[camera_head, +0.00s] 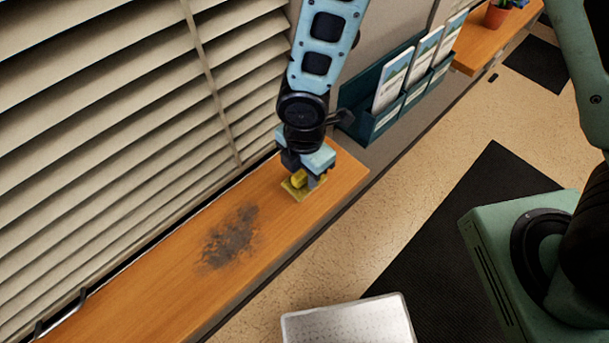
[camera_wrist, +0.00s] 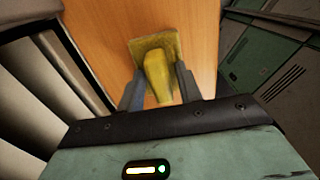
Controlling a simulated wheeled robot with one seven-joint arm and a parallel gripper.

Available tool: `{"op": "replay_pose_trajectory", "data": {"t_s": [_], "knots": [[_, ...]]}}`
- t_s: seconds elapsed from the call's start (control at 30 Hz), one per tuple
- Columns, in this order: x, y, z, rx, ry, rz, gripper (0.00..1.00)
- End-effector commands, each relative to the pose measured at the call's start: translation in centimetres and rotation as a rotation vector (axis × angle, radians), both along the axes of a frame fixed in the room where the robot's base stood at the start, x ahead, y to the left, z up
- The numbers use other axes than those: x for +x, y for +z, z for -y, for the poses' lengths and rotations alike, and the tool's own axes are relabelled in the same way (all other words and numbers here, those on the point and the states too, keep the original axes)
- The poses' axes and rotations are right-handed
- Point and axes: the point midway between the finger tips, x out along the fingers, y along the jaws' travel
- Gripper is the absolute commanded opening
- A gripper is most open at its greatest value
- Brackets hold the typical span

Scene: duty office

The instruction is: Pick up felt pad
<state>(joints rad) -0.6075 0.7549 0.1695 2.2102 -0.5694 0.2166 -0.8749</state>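The felt pad (camera_head: 292,191) is a flat, dull yellow square with a raised yellow grip block. It lies on the wooden sill near its far right end, and also shows in the wrist view (camera_wrist: 145,44). My gripper (camera_head: 304,177) points down over it. In the wrist view my two grey fingers (camera_wrist: 160,80) stand on either side of the grip block, with narrow gaps showing beside it. The fingers look open around the block. Part of the pad is hidden by my fingers and the block.
A dark smudge (camera_head: 231,238) marks the wooden sill (camera_head: 150,285) left of the pad. Window blinds (camera_head: 110,110) rise close behind it. A teal brochure rack (camera_head: 385,119) hangs to the right of my arm. A pale perforated-looking surface (camera_head: 348,322) is at the bottom.

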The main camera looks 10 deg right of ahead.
Motion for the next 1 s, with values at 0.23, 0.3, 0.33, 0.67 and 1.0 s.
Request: {"op": "replay_pose_trajectory", "data": {"t_s": [0.23,0.3,0.33,0.67,1.0], "knots": [[0.0,0.0,0.0,0.0,0.0,0.0,0.0],[0.0,0.0,0.0,0.0,0.0,0.0,0.0],[0.0,0.0,0.0,0.0,0.0,0.0,0.0],[0.1,2.9,0.0,0.004,-0.003,0.004,0.0],[0.1,8.9,0.0,0.002,-0.003,0.003,0.0]]}}
